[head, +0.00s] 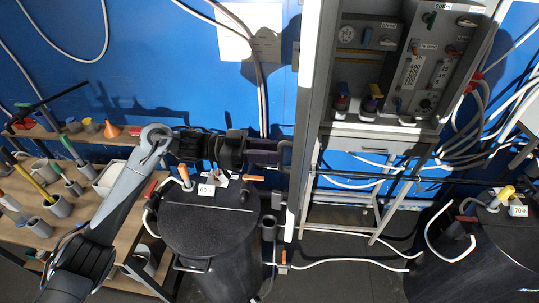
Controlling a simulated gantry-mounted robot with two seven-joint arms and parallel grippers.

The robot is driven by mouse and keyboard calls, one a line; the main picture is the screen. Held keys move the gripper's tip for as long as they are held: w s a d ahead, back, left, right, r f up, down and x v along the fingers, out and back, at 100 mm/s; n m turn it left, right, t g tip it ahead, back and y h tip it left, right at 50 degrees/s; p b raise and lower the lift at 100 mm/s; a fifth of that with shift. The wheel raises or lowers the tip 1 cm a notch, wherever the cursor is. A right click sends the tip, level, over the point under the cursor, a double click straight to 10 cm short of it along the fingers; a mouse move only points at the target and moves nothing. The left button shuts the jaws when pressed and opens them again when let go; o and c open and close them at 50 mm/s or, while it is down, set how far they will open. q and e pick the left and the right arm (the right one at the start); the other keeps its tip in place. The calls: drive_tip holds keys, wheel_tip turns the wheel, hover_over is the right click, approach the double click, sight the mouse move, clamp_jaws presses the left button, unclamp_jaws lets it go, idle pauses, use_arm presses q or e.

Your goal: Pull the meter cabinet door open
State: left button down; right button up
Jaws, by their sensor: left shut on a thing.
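The meter cabinet (395,133) stands at centre right with its inside exposed, showing a gauge, labels and coloured valves. A tall grey panel, which looks like its door (312,90), is seen nearly edge-on at the cabinet's left side, standing out from it. A dark handle (285,158) sits on that panel's left side. My left gripper (280,154) reaches in from the left and is shut on the handle; the fingertips are small and dark here. My right gripper is not in view.
A dark lidded drum (208,238) with valves stands below my left arm. Another drum (475,265) with hoses is at lower right. A wooden bench (95,222) with cups and tools is at left. White hoses hang right of the cabinet.

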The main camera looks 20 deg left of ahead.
use_arm(q)
drive_tip(key=shift+w+a+f+n+t, duration=0.3)
drive_tip(key=shift+w+f+t, duration=0.1)
drive_tip(key=shift+w+t, duration=0.15)
drive_tip(key=c, duration=1.2)
unclamp_jaws()
drive_tip(key=shift+w, duration=0.1)
drive_tip(key=shift+o, duration=0.2)
drive_tip(key=shift+w+d+r, duration=0.1)
drive_tip(key=shift+w+r, duration=0.05)
drive_tip(key=shift+r, duration=0.05)
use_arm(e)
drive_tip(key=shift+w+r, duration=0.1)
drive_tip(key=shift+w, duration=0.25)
use_arm(q)
drive_tip(key=b+v, duration=0.3)
drive_tip(key=v, duration=0.7)
drive_tip(key=shift+a+r+b, duration=0.2)
drive_tip(key=shift+a+b, duration=0.1)
drive_tip(key=shift+b, duration=0.1)
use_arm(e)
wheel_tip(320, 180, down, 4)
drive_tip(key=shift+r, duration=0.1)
